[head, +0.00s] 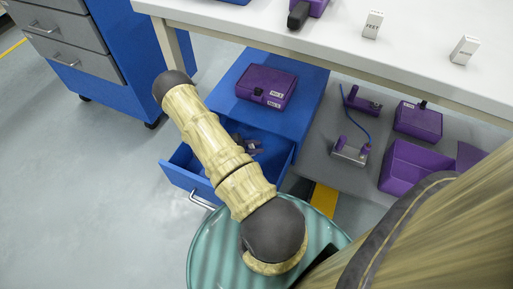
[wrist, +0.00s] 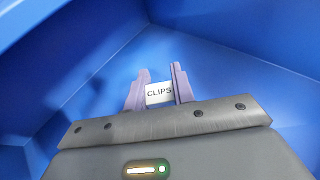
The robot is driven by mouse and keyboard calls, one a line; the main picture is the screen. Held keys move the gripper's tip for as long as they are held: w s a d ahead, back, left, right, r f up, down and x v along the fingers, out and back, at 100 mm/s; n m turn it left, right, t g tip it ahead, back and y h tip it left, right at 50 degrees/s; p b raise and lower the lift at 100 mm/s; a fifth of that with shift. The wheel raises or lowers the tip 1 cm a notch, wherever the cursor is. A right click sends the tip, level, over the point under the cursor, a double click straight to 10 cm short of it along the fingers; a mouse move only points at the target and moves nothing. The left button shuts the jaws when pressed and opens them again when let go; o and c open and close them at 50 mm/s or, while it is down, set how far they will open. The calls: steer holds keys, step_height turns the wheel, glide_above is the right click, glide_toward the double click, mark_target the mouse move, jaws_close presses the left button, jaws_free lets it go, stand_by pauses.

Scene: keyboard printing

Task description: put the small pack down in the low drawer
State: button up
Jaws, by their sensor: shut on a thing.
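The small pack (wrist: 159,93) is a white block labelled "CLIPS". In the wrist view it sits between the two purple fingers of my gripper (wrist: 160,92), which is shut on it. Blue walls surround the gripper in that view, so it is inside the blue drawer; I cannot tell whether the pack touches the floor. In the head view the low drawer (head: 178,177) is pulled open below the blue cabinet, with a silver handle at its front. My arm crosses over the drawer and hides part of it. The gripper shows there only partly, behind the arm.
A purple case (head: 267,86) lies on the blue cabinet top. Purple devices and a purple bin (head: 405,168) stand on the grey shelf to the right. The white table (head: 400,45) overhangs above, with small white packs (head: 372,24) on it. Open floor lies left.

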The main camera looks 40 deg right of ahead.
steer(key=shift+w+d+f+b, duration=0.25)
steer(key=shift+d+f+b, duration=0.15)
steer(key=shift+d+f, duration=0.15)
steer(key=shift+f, duration=0.1)
steer(key=shift+f, duration=0.15)
steer(key=o, duration=1)
steer(key=shift+c, duration=0.2)
